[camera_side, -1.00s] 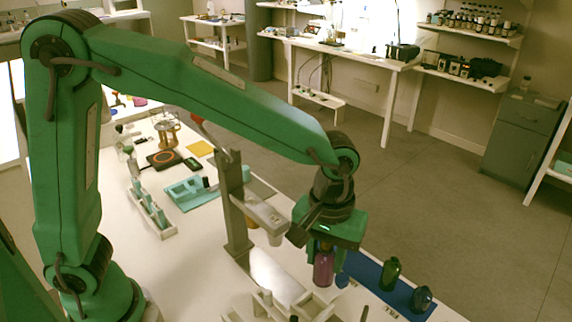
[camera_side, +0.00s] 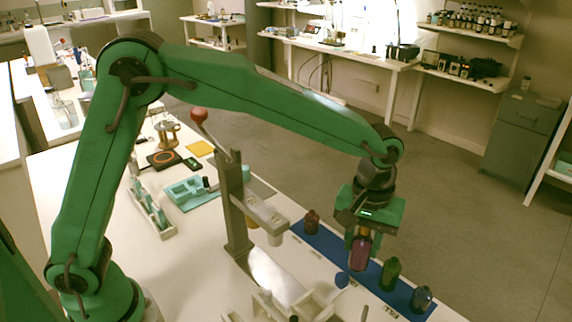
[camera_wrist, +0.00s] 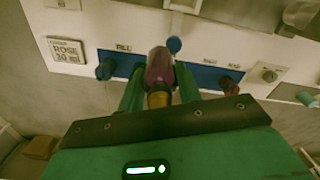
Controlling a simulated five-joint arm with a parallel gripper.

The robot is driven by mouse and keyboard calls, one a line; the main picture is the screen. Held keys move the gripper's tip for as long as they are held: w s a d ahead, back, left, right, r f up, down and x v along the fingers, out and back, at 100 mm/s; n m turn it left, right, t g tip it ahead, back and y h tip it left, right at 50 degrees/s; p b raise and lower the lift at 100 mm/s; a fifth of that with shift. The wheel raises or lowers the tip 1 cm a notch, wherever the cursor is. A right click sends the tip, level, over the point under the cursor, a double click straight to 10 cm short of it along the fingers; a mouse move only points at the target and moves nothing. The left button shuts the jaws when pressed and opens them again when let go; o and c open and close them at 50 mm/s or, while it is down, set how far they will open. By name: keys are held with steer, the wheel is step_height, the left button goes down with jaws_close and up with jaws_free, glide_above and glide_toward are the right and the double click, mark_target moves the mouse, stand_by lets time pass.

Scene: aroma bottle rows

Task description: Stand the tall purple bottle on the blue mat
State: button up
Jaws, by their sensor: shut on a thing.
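The purple bottle (camera_side: 361,249) is upright between the fingers of my gripper (camera_side: 362,238), which is shut on it. The wrist view shows the bottle (camera_wrist: 160,66) between the two green fingers (camera_wrist: 159,92). The bottle is over the middle of the long blue mat (camera_side: 333,245), between a reddish-brown bottle (camera_side: 312,221) and a green bottle (camera_side: 390,273). I cannot tell whether its base touches the mat. The mat (camera_wrist: 205,77) also shows on both sides of the bottle in the wrist view.
A dark blue-grey bottle (camera_side: 421,299) stands at the mat's near end. A round blue piece (camera_side: 342,280) is beside the mat. A metal press with a red-knobbed lever (camera_side: 199,115) stands to the left. A pale divided rack (camera_side: 290,304) is at the front.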

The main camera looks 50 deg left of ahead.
steer(key=w+a+f, duration=0.6)
steer(key=w, duration=0.2)
steer(key=shift+w+a+f, duration=0.15)
steer(key=shift+a+f, duration=0.05)
steer(key=shift+a, duration=0.15)
steer(key=shift+f, duration=2)
steer(key=shift+f, duration=0.15)
steer(key=o, duration=1.1)
steer(key=shift+c, duration=0.2)
step_height(320, 180, up, 12)
steer(key=shift+r, duration=0.2)
